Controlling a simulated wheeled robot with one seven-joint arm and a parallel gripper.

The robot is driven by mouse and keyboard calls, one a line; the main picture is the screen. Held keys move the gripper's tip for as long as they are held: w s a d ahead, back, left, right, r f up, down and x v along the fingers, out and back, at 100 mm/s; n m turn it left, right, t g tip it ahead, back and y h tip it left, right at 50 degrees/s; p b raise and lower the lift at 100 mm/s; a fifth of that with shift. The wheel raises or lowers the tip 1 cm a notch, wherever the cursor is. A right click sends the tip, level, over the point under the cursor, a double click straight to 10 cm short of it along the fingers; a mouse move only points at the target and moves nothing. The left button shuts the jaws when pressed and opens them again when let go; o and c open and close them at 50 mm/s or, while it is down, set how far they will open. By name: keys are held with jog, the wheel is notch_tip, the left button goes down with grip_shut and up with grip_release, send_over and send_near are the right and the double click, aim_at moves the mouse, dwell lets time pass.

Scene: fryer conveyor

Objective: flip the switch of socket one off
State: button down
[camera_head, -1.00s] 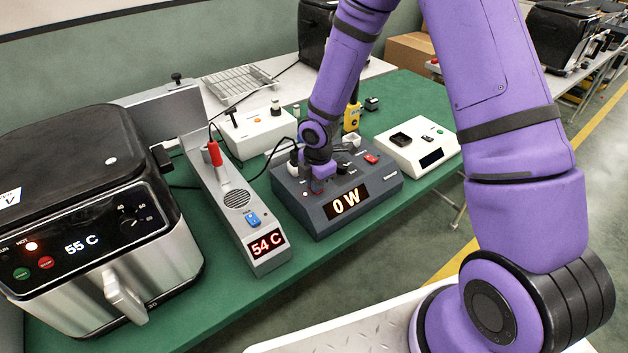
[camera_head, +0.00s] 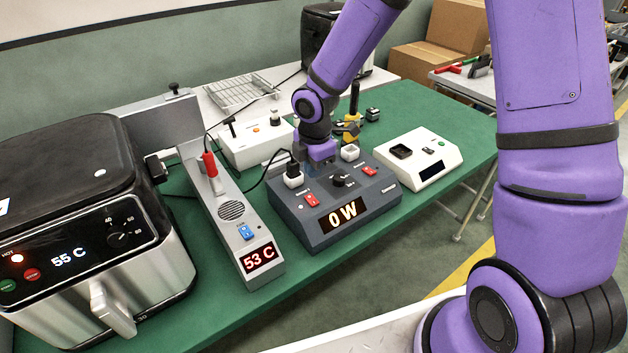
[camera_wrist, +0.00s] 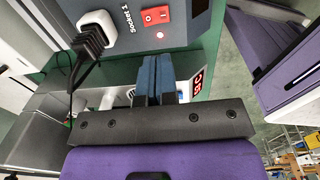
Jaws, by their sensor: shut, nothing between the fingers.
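The dark grey socket box (camera_head: 350,222) stands on the green table, and its display reads 0 W. A black plug sits in its left white socket (camera_head: 294,182). The same red switch (camera_head: 311,200) shows in the head view. My gripper (camera_wrist: 155,72) is shut and empty, its blue fingers below and apart from the switch in the wrist picture. In the head view my gripper (camera_head: 312,167) is over the back of the box, fingertips partly hidden.
A second red switch (camera_head: 369,170) and an empty white socket (camera_head: 349,152) are on the box's right. A grey probe stand (camera_head: 232,225) and an air fryer (camera_head: 155,255) stand left. A white device (camera_head: 420,160) is at right. A black cable (camera_head: 262,172) runs from the plug.

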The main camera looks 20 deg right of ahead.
notch_tip(320, 180, up, 4)
send_over(309, 197)
jog(key=s, duration=0.2)
jog(key=shift+s+d+r, duration=0.1)
jog(key=shift+s+d, duration=0.1)
jog(key=shift+d, duration=0.1)
jog(key=shift+w+d+r+t, duration=0.1)
jog(key=shift+w+t, duration=0.2)
jog(key=shift+t, duration=0.1)
jog(key=f, duration=0.4)
jog(key=w+f, duration=0.1)
jog(key=f, duration=0.9)
jog(key=shift+w+a, duration=0.3)
